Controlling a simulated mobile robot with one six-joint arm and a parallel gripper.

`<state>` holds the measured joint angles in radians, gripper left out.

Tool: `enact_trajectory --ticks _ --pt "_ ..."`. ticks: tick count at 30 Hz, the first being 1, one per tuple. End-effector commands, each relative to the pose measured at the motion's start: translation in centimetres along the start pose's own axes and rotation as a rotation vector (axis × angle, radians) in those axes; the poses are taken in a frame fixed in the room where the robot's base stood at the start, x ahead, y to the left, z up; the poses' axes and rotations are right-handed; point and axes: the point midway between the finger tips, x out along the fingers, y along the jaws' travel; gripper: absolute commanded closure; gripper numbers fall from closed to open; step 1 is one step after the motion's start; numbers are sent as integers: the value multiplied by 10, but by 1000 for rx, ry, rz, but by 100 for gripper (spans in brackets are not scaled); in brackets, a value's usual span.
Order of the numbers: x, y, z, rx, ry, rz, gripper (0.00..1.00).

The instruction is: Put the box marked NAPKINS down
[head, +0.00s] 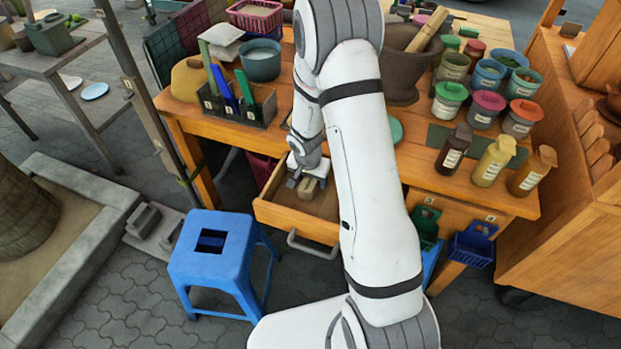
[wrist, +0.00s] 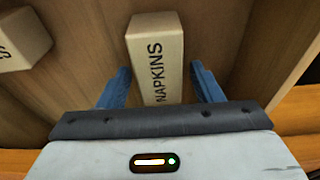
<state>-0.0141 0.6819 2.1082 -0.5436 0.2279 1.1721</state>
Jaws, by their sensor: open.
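The box marked NAPKINS (wrist: 155,55) is a pale cardboard box inside the open wooden drawer (wrist: 225,35). In the wrist view it lies between my two blue fingers, with a gap on each side. My gripper (wrist: 160,82) is open and touches neither side of the box. In the head view the drawer (head: 275,213) is pulled out under the table, and my gripper (head: 303,180) reaches down into it. A small tan box (head: 309,188) shows beside the gripper there; its lettering cannot be read.
Another pale box (wrist: 22,38) with partly visible lettering is at the drawer's left. A blue stool (head: 215,255) stands left of the drawer. The wooden table (head: 400,165) above bears bottles, lidded jars and a mortar (head: 400,65). A wooden cabinet (head: 560,200) stands at right.

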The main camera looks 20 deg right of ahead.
Motion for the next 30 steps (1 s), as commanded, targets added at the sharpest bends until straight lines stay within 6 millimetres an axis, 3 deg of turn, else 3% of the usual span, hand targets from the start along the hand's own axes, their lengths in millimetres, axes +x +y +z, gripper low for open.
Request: enact_trajectory --ticks 12,24,26,30 --pt "-84 -1 -1 0 5 -3 41" --pt "-132 3 0 -17 5 -4 41" --pt "-146 8 2 -39 8 -5 41" --pt "-196 27 13 -129 18 -17 41"
